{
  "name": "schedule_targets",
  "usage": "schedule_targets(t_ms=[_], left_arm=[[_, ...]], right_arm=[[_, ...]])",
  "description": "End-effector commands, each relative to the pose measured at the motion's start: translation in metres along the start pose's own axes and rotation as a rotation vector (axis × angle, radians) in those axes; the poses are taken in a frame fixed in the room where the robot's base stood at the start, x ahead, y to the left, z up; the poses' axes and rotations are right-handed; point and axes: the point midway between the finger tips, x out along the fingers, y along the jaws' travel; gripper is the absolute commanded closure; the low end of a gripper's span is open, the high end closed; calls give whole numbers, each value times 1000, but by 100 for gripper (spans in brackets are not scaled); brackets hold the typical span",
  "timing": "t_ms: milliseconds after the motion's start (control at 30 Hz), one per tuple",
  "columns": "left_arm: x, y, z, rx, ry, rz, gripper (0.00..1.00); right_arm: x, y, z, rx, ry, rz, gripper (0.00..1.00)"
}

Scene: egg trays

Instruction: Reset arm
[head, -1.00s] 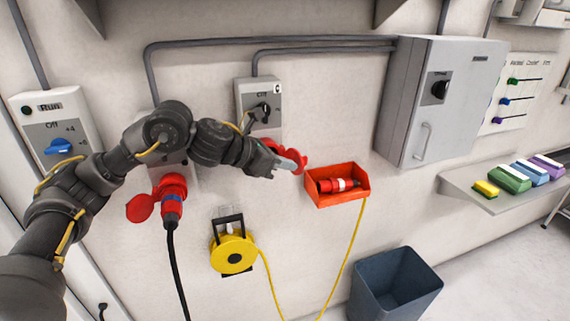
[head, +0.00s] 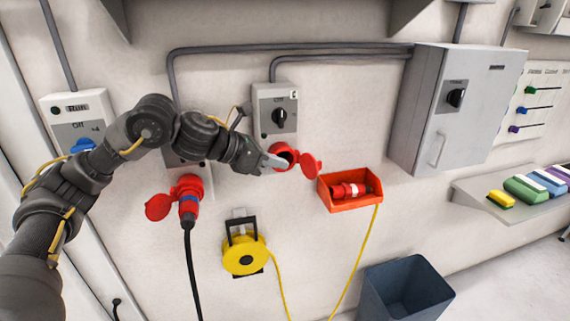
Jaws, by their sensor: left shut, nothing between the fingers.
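My left arm reaches in from the left. Its gripper (head: 274,161) is shut and empty, in front of the wall at the left edge of a red socket (head: 287,154). I cannot tell whether it touches the socket. The socket's round red lid (head: 312,166) hangs open to the right. Above it is a grey switch box (head: 276,112) with a black rotary knob. My right gripper is not in view.
A red plug (head: 187,200) with a black cable sits in the left socket. A red connector (head: 350,190) lies in an orange holder (head: 349,205). A yellow cable reel (head: 245,257), a grey cabinet (head: 425,110), a dark bin (head: 405,290) and a shelf (head: 530,212) with coloured blocks stand around.

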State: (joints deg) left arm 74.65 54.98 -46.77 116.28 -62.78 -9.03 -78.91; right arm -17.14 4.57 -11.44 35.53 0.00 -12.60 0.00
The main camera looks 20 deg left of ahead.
Motion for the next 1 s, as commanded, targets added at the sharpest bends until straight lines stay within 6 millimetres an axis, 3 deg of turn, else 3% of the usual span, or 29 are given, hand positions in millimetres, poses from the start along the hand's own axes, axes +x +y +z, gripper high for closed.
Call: schedule_targets(t_ms=[300, 667, 767, 867, 1000], left_arm=[[-27, -2, 7, 8, 0, -13, 100], [-27, -3, 6, 3, -1, -16, 100], [-14, -11, 2, -41, -16, -27, 100], [13, -29, -8, -159, -58, -50, 100], [58, -64, -30, -477, -153, -84, 100]], right_arm=[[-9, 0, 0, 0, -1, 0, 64], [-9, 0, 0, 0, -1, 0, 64], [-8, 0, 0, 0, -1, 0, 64], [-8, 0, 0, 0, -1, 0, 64], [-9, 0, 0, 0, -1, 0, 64]])
